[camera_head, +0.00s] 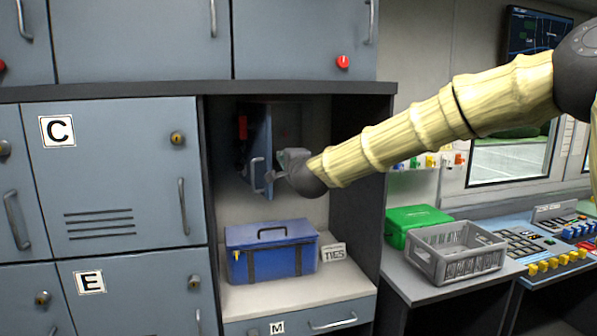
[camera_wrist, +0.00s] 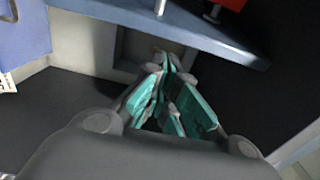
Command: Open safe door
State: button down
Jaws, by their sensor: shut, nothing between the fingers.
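The blue-grey safe door (camera_head: 259,150) is in the upper part of the niche between the cabinets. It stands at an angle out from the back wall, partly open, with a dark gap to its right. Its pale bar handle (camera_head: 257,174) is on its lower part. My gripper (camera_head: 279,175) is just right of the handle, at the door's free side. In the wrist view the teal-padded fingers (camera_wrist: 167,92) are together and empty. The door (camera_wrist: 185,28) crosses the top of that view, with the handle (camera_wrist: 160,6) beyond the fingertips; contact cannot be told.
A blue toolbox (camera_head: 271,252) and a small TIES sign (camera_head: 333,253) stand on the niche shelf below. The niche's right wall (camera_head: 362,210) is close to my arm. A grey crate (camera_head: 455,254) and a green box (camera_head: 414,219) sit on the counter at right.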

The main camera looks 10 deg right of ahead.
jog(key=s+d+b, duration=0.1)
jog(key=s+b, duration=0.2)
jog(key=s, duration=0.8)
jog(key=shift+s+d, duration=0.3)
jog(key=shift+f, duration=0.1)
notch_tip(320, 180, down, 22)
jog(key=n+g, duration=0.3)
jog(key=s+d+f+n+g, duration=0.1)
jog(key=s+f+n+g, duration=0.15)
jog(key=s+f, duration=0.7)
jog(key=s+d+f+n+g, duration=0.1)
jog(key=s+f+n+g, duration=0.15)
jog(key=f, duration=1.45)
jog(key=s+d+f+n+g+h, duration=0.1)
jog(key=s+d+f+n+g, duration=0.15)
jog(key=s+f, duration=0.7)
jog(key=s+d+f+n+g, duration=0.1)
jog(key=s+d+f+g, duration=0.1)
jog(key=s+f, duration=0.4)
jog(key=s+d+f+n+g+h, duration=0.1)
jog(key=s+f, duration=0.5)
jog(key=s, duration=0.9)
jog(key=s+d+f+n+g, duration=0.3)
jog(key=s+d+f+g, duration=0.1)
jog(key=s, duration=0.6)
notch_tip(320, 180, down, 2)
jog(key=shift+s+d+h, duration=0.15)
jog(key=shift+d+h, duration=0.15)
jog(key=shift+d, duration=0.25)
